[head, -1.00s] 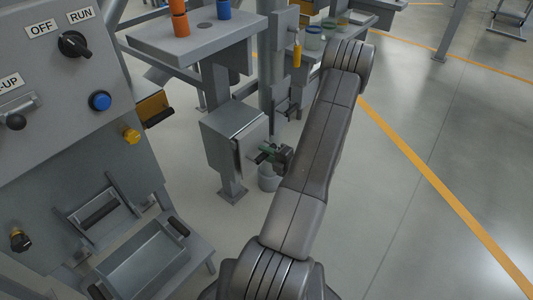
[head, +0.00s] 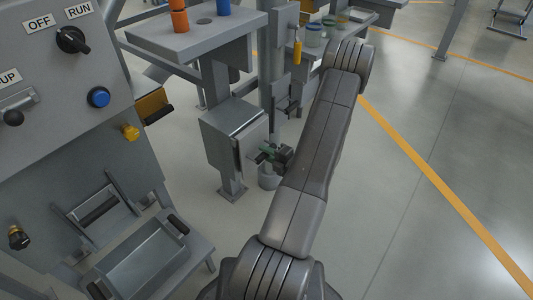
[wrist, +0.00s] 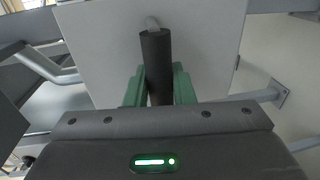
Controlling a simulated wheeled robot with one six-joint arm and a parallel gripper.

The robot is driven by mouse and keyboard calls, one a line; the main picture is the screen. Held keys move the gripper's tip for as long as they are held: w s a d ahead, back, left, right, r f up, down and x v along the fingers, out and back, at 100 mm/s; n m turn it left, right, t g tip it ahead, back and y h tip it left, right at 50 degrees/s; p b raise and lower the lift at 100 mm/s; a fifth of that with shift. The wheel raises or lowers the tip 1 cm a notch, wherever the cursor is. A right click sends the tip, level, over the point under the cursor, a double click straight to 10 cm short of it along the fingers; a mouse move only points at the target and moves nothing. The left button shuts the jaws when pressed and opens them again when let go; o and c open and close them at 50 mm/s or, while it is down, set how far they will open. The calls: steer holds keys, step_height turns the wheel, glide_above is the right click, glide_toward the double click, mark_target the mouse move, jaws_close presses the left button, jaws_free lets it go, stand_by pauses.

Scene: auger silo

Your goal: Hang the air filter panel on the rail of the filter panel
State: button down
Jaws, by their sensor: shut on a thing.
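The air filter panel is a flat grey plate (wrist: 210,45) that fills the upper middle of the wrist view, with a dark cylindrical handle (wrist: 157,65) on its face. My gripper (wrist: 158,92) has green fingers on either side of this handle and is shut on it. In the head view my gripper (head: 272,156) is at the right side of a grey box (head: 222,135) on a post. The plate (head: 254,138) stands upright against or close to that side; I cannot tell whether they touch. The rail cannot be made out.
A grey table (head: 195,38) with cups is above the box. A control cabinet (head: 60,110) and a grey tray (head: 145,262) are at left.

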steer(key=shift+f, duration=0.1)
steer(key=c, duration=1.1)
jaws_free()
steer(key=shift+c, duration=0.2)
steer(key=p+v, duration=0.2)
steer(key=v, duration=1.2)
steer(key=shift+p, duration=0.4)
steer(key=shift+a, duration=0.1)
steer(key=b+x, duration=0.3)
steer(key=x, duration=1)
steer(key=shift+w+a+f, duration=0.1)
steer(key=shift+w+a, duration=0.1)
steer(key=shift+a, duration=0.05)
steer(key=shift+r, duration=0.25)
